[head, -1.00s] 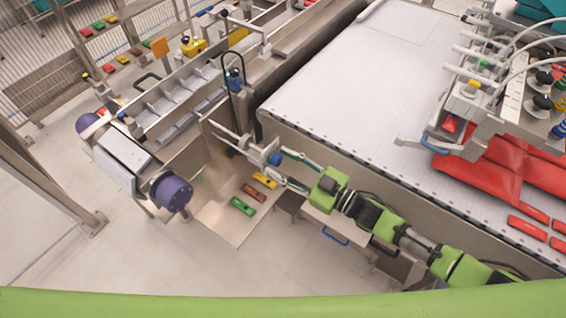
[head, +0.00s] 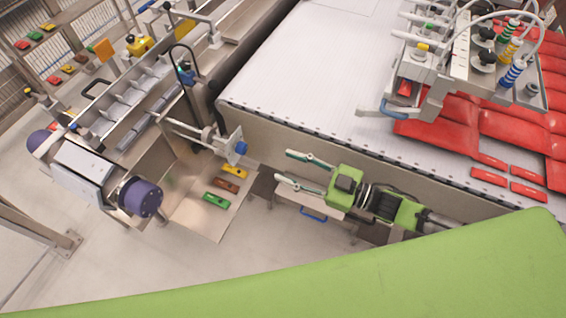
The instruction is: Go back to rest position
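My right gripper (head: 292,168) is in the lower middle of the head view, at the end of a green and black arm coming in from the right. Its two fingers are spread apart and point left, with nothing between them. It is to the right of a metal tray (head: 190,217) and in front of the conveyor's side. On the tray lie a yellow piece (head: 233,172), a brown piece (head: 224,185) and a green piece (head: 215,200). My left gripper does not show. A large green part of my own body covers the bottom of the view.
A white conveyor (head: 310,75) fills the upper middle, with red pouches (head: 440,140) under a suction head at the right. A metal machine with a purple roller (head: 140,196) stands at the left. Grey floor (head: 80,270) is clear at the lower left.

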